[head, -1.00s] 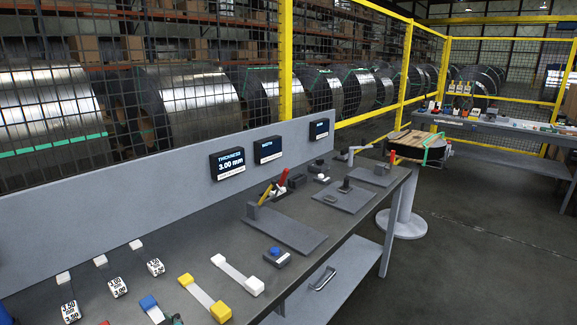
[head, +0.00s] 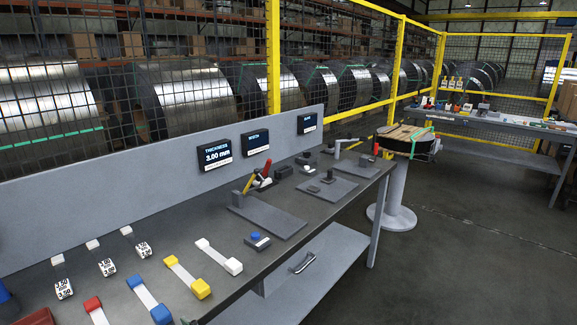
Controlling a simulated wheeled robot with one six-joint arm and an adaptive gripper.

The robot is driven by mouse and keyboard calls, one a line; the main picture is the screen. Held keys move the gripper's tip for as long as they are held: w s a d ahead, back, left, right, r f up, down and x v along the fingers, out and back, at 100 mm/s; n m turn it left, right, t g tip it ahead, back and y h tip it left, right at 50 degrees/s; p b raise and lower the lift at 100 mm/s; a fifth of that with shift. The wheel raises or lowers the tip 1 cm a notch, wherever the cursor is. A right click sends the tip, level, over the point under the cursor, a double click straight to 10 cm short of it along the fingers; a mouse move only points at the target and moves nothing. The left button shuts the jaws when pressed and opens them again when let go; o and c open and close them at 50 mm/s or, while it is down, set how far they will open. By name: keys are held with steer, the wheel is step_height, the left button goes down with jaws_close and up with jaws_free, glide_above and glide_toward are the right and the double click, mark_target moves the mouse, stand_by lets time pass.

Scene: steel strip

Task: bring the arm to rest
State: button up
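My arm and my gripper do not show in the head view that I can make out. The view takes in a long grey workbench (head: 205,272) with a back panel (head: 80,205). Whether the gripper is open, shut or holding anything is not shown.
On the bench lie strips with white (head: 218,256), yellow (head: 187,277), blue (head: 150,300) and red ends, white number tags (head: 107,266), a blue button box (head: 256,241) and flat plates (head: 267,214). A round pedestal table (head: 394,190) stands beyond. Floor (head: 470,260) at right is clear.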

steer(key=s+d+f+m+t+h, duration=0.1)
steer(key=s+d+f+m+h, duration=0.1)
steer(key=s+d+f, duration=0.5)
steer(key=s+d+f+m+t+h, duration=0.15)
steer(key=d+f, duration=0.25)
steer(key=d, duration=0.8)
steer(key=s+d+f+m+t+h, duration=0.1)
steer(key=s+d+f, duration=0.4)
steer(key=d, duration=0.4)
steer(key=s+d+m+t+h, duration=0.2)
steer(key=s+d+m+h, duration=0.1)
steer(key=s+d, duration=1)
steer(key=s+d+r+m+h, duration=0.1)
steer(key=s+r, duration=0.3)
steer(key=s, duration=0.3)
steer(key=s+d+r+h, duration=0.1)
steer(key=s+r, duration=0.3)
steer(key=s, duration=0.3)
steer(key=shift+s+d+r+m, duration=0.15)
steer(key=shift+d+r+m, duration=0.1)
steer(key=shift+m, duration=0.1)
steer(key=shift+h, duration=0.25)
